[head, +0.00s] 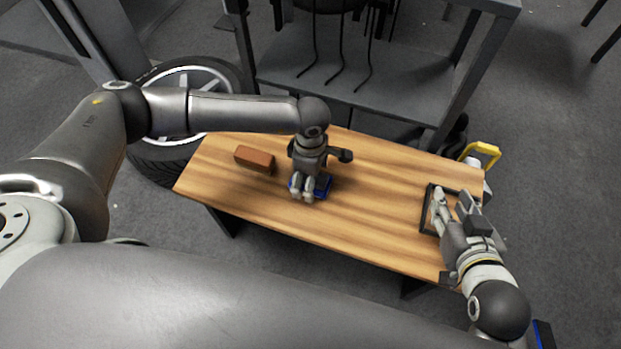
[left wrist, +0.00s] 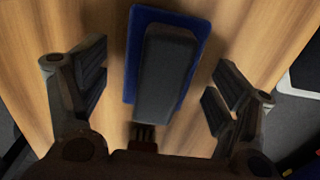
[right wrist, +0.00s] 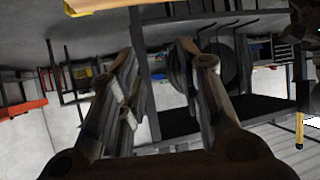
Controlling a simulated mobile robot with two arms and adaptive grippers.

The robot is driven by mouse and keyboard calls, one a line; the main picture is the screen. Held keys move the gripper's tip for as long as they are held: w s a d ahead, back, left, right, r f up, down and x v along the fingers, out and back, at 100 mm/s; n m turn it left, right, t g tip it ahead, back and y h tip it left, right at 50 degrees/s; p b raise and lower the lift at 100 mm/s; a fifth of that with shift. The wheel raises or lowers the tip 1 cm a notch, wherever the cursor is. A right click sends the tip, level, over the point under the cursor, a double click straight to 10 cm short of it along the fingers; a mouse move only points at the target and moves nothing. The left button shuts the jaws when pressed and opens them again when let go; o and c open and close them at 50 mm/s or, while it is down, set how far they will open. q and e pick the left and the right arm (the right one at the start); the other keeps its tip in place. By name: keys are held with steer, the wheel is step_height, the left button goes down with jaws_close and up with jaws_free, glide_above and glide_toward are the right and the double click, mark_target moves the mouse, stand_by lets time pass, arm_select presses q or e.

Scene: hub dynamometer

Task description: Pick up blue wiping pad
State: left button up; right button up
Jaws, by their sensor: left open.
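The blue wiping pad (head: 325,187) lies on the wooden table, partly hidden under my left gripper in the head view. In the left wrist view the pad (left wrist: 133,55) is a blue plate with a dark grey block-shaped handle (left wrist: 167,72) on top. My left gripper (head: 303,195) is open above it. In the left wrist view its fingers stand either side of the handle, with a gap on both sides. My right gripper (head: 452,197) is open and empty over the right end of the table, its fingers apart in the right wrist view (right wrist: 155,75).
A reddish-brown block (head: 254,159) lies left of the pad on the wooden table (head: 375,200). A black-framed tray (head: 427,210) is beneath my right gripper. A grey metal bench (head: 350,85) and a wheel (head: 165,153) stand behind. The table's middle is clear.

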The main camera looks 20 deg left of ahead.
arm_select(q)
steer(key=c, duration=1.1)
steer(key=shift+r, duration=0.1)
